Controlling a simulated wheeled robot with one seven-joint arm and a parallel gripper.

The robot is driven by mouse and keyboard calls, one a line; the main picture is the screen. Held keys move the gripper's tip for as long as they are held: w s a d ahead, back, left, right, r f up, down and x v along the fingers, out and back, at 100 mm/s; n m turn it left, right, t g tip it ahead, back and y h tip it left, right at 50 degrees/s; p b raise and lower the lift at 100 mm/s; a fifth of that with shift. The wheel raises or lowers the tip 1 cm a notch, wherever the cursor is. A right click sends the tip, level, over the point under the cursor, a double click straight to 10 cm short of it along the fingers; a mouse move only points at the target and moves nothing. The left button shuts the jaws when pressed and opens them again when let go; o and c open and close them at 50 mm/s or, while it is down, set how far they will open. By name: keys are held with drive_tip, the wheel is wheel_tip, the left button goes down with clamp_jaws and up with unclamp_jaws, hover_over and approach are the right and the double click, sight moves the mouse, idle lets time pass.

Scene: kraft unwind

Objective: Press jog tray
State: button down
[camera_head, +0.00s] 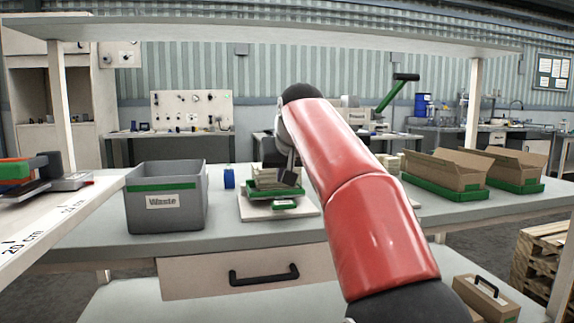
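A white-based unit with green edging (278,210) stands on the workbench at centre, with a stack of pale sheets (275,180) on it; it may be the jog tray. A small green piece (284,204) shows at its front. My red arm comes in from the lower right and bends down behind its upper end. My gripper (284,179) is small, dark and partly hidden, at the stack's right side. I cannot tell whether it touches the stack or whether its fingers are open or shut.
A grey bin labelled Waste (166,215) stands left of the unit, with a small blue item (229,178) between them. Cardboard boxes in green trays (447,188) stand at the right. A shelf (70,208) juts in at left. A drawer (240,275) is below the bench top.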

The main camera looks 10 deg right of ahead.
sight(280, 202)
drive_tip(key=shift+w+f+b, duration=0.2)
drive_tip(key=shift+f+b, duration=0.1)
drive_tip(key=shift+f, duration=0.55)
drive_tip(key=shift+w+f+b, duration=0.15)
drive_tip(key=shift+f+b, duration=0.1)
drive_tip(key=shift+f, duration=0.6)
drive_tip(key=shift+w+f+b, duration=0.2)
drive_tip(key=shift+f+b, duration=0.1)
drive_tip(key=shift+f, duration=0.55)
drive_tip(key=shift+f, duration=0.1)
drive_tip(key=f+t+b, duration=0.1)
drive_tip(key=f+b, duration=0.2)
drive_tip(key=b, duration=0.3)
drive_tip(key=shift+s+f+t, duration=0.1)
drive_tip(key=shift+s+t, duration=0.1)
drive_tip(key=shift+t, duration=0.2)
drive_tip(key=shift+f, duration=0.1)
drive_tip(key=s+r+p, duration=0.4)
drive_tip(key=s+r, duration=0.4)
drive_tip(key=r, duration=0.3)
drive_tip(key=shift+s+r+p, duration=0.15)
drive_tip(key=shift+r+p, duration=0.1)
drive_tip(key=shift+p, duration=0.05)
